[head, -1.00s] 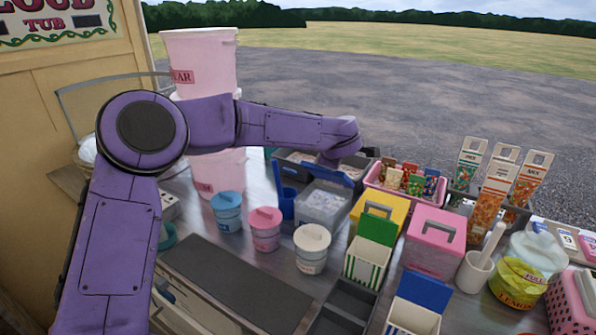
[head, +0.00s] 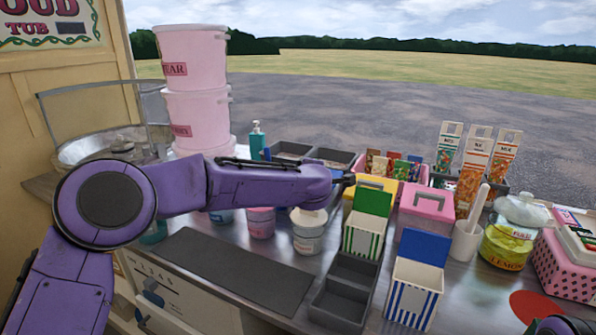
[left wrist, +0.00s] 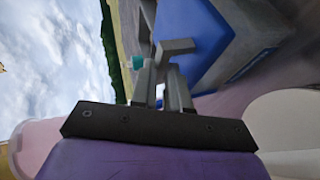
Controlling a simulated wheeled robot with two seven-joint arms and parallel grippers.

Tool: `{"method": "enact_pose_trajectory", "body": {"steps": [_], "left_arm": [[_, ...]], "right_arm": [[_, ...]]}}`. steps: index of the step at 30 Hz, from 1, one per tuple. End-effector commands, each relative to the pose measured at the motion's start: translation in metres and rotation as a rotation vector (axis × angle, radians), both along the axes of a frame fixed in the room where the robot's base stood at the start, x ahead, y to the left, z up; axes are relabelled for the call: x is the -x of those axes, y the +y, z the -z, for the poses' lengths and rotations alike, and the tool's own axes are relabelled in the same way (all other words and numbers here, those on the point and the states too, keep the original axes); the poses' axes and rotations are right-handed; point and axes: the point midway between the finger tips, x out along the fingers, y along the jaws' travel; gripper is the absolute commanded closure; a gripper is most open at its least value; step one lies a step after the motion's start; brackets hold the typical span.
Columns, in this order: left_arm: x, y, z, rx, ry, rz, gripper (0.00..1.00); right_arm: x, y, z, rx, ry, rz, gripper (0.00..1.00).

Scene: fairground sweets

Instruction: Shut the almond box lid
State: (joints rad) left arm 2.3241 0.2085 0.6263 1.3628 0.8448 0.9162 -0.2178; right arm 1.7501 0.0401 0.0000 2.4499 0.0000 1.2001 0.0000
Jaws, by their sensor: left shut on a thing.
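A blue lid (left wrist: 195,35) with a grey handle (left wrist: 176,47) fills the upper middle of the left wrist view. I take it to be the almond box lid; no label is readable. My left gripper (left wrist: 165,80) is shut on that grey handle. The left gripper's end (head: 345,181) shows only in part there, beside the yellow-lidded box. How far the lid is open cannot be told.
The yellow-lidded box (head: 373,190) and a pink-lidded box (head: 428,207) stand to the right. Two striped cartons, green (head: 364,236) and blue (head: 414,293), have raised flaps. A cream-lidded tub (head: 308,235) is in front. A dark mat (head: 230,268) is bare.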

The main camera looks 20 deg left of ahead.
Motion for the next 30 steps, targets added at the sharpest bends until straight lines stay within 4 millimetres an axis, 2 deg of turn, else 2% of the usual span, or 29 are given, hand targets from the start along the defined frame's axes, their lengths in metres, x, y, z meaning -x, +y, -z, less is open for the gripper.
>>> {"method": "enact_pose_trajectory", "body": {"steps": [1,3,17,18,19,26,30], "left_arm": [[0.001,-0.003,0.01,-0.003,0.015,0.006,1.0],[0.001,-0.006,0.013,-0.002,0.017,0.008,1.0],[0.003,-0.005,0.019,-0.003,0.023,0.008,1.0],[0.003,-0.005,0.019,-0.003,0.023,0.007,0.82],[0.003,-0.005,0.019,-0.003,0.024,0.007,0.78],[0.003,-0.005,0.018,-0.002,0.023,0.008,0.78],[0.015,-0.009,0.013,-0.002,0.02,0.009,0.78]], "right_arm": [[0.0,0.0,0.001,0.0,0.0,0.0,1.0],[0.0,0.0,0.001,0.0,0.0,0.0,1.0],[0.0,0.0,0.002,0.0,0.0,0.0,1.0],[0.0,0.0,0.002,0.0,0.0,0.0,1.0],[0.0,0.0,0.002,0.0,0.0,0.0,1.0],[0.0,0.0,0.002,0.0,0.0,0.0,1.0],[0.0,0.0,0.004,0.0,0.0,0.0,1.0]]}}
